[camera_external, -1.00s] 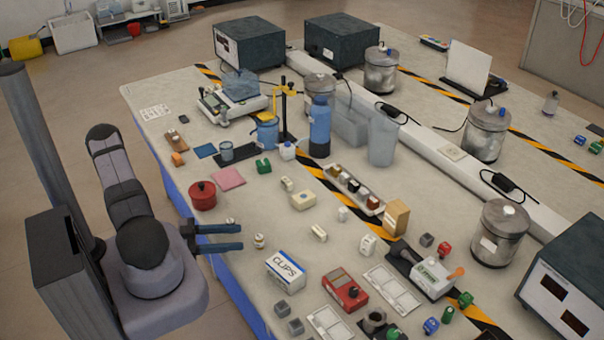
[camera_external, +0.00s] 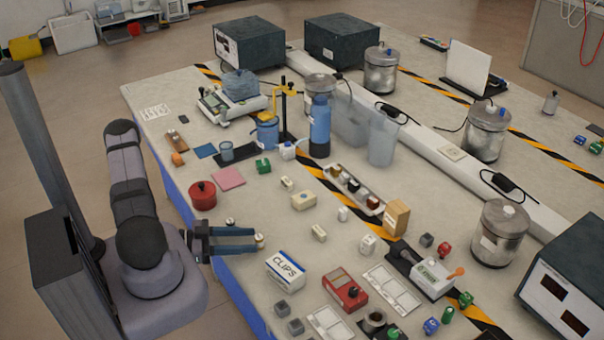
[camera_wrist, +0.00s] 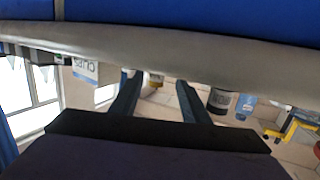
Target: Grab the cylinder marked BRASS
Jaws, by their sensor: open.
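A small cylinder (camera_external: 259,241) with a yellowish band and pale label stands near the blue table's left edge, at my gripper's fingertips. In the wrist view it (camera_wrist: 155,80) appears between the two fingers; its label is too small to read. My gripper (camera_external: 256,240) is open, its two blue-grey fingers pointing right over the table edge, one on either side of it. I cannot tell whether either finger touches it. Another small cylinder (camera_external: 230,222), greyish, stands just behind the upper finger; its marking is not readable.
A white CLIPS box (camera_external: 285,269) stands close in front of the fingers. A red pot (camera_external: 203,195) stands behind them. A cream block (camera_external: 319,233) lies to the right.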

